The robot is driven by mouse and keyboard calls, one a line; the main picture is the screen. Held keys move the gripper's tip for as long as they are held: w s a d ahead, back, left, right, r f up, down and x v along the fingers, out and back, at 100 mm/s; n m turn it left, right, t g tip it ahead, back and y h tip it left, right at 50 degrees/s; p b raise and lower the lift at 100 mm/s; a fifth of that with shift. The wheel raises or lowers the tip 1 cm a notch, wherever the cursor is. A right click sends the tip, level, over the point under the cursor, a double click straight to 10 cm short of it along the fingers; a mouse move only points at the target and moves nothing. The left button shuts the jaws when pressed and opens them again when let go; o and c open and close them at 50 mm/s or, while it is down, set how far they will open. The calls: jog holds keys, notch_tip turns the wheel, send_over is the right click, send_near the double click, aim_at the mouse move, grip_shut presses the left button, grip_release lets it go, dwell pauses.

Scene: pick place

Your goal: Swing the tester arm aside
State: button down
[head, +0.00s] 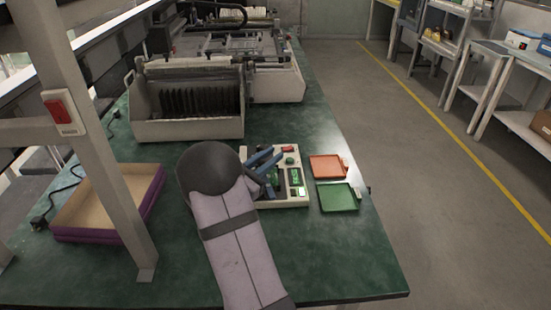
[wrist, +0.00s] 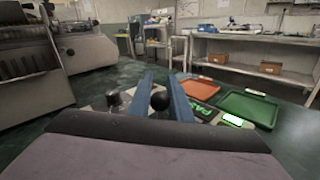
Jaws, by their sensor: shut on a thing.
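My gripper (head: 264,160) has blue fingers and is over the tester's left part. In the wrist view the fingers (wrist: 163,95) stand either side of a black ball knob (wrist: 160,101), which looks like the end of the tester arm, and are shut on it. A dark round post (wrist: 114,98) stands just left of the fingers. My wrist hides much of the tester and the rest of the arm.
An orange tray (head: 328,166) and a green tray (head: 337,198) lie right of the tester. A wooden-bottomed purple tray (head: 105,198) lies at the left beside a grey post (head: 88,145). A large machine (head: 190,125) stands behind. The front right bench is clear.

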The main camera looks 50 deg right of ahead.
jog(key=n+t+b, duration=0.1)
jog(key=t, duration=0.1)
jog(key=w+a+n+t, duration=0.1)
jog(key=a+n+t+y+b, duration=0.1)
jog(key=t, duration=0.1)
jog(key=shift+w+f+n+t+b, duration=0.2)
jog(key=shift+w+n+t+b, duration=0.1)
jog(key=shift+w+b, duration=0.1)
jog(key=a+n+t+y+b, duration=0.1)
jog(key=t, duration=0.1)
jog(key=w+a+n+t+y+b, duration=0.1)
jog(key=b, duration=0.1)
jog(key=shift+n+t, duration=0.4)
jog(key=shift+w+a+r+n+t+y+b, duration=0.15)
jog(key=shift+a+n+t+y+b, duration=0.25)
jog(key=shift+t, duration=0.1)
jog(key=shift+w+a+r+n+t+y+b, duration=0.1)
jog(key=shift+a+n+t+y+b, duration=0.15)
jog(key=shift+n+t+y, duration=0.2)
jog(key=c, duration=1.6)
grip_release()
jog(key=b+v, duration=0.1)
jog(key=v, duration=0.4)
jog(key=shift+f+b, duration=0.25)
jog(key=shift+b, duration=0.15)
jog(key=shift+s+b, duration=0.15)
jog(key=shift+b, duration=1.05)
